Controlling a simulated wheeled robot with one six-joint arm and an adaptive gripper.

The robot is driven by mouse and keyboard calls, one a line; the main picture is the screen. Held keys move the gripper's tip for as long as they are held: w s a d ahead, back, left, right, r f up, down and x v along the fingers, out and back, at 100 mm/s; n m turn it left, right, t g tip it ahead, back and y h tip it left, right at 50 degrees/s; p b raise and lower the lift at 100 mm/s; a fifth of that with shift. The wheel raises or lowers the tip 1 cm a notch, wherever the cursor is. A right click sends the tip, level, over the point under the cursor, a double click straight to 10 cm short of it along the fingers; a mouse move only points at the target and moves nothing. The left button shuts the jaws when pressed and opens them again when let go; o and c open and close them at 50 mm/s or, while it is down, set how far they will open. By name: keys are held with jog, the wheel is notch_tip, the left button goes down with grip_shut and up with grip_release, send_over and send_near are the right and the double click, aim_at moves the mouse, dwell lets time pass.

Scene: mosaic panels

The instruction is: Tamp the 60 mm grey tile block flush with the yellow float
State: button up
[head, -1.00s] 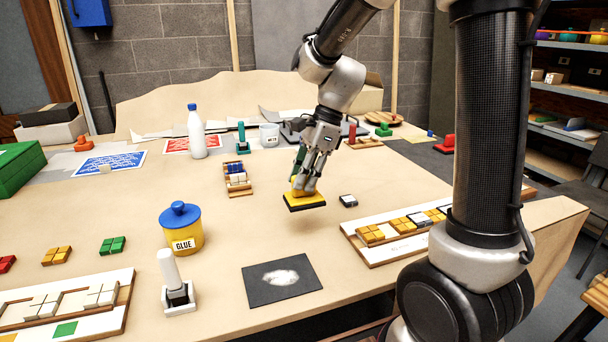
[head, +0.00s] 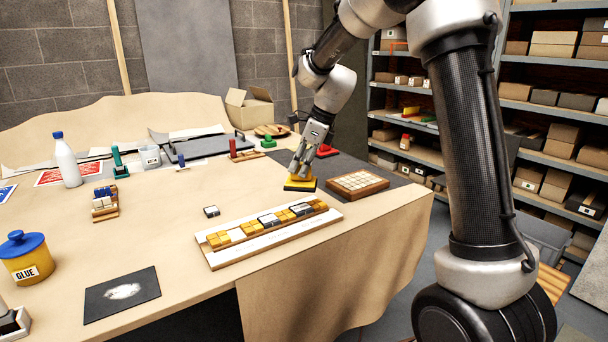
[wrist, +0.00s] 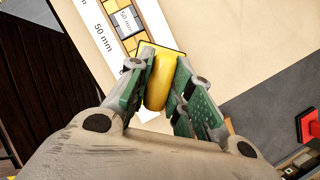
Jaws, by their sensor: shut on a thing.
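My gripper (head: 301,172) is shut on the handle of the yellow float (head: 300,184), near the far right end of the white panel strip (head: 222,262). In the wrist view the yellow handle (wrist: 158,85) sits between the two fingers (wrist: 158,72), and the float hides what is under it. The panel holds a row of yellow and white blocks with a grey tile block (head: 268,219) and another grey tile block (head: 301,209). I cannot tell which is 60 mm, nor whether the float touches anything.
A loose dark-sided block (head: 211,211) lies left of the panel. A wooden tray of pale tiles (head: 357,184) is right of the float on a dark mat (head: 395,180). A glue pot (head: 26,258) and black sheet (head: 122,293) stand left. The table's right edge is close.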

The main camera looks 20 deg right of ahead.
aim_at(302, 180)
jog(key=shift+d, duration=0.1)
jog(key=shift+w+f+m, duration=0.1)
jog(key=shift+f+m, duration=0.1)
jog(key=shift+m, duration=0.1)
jog(key=shift+f, duration=2.75)
jog(key=shift+f, duration=0.9)
jog(key=shift+r, duration=3.6)
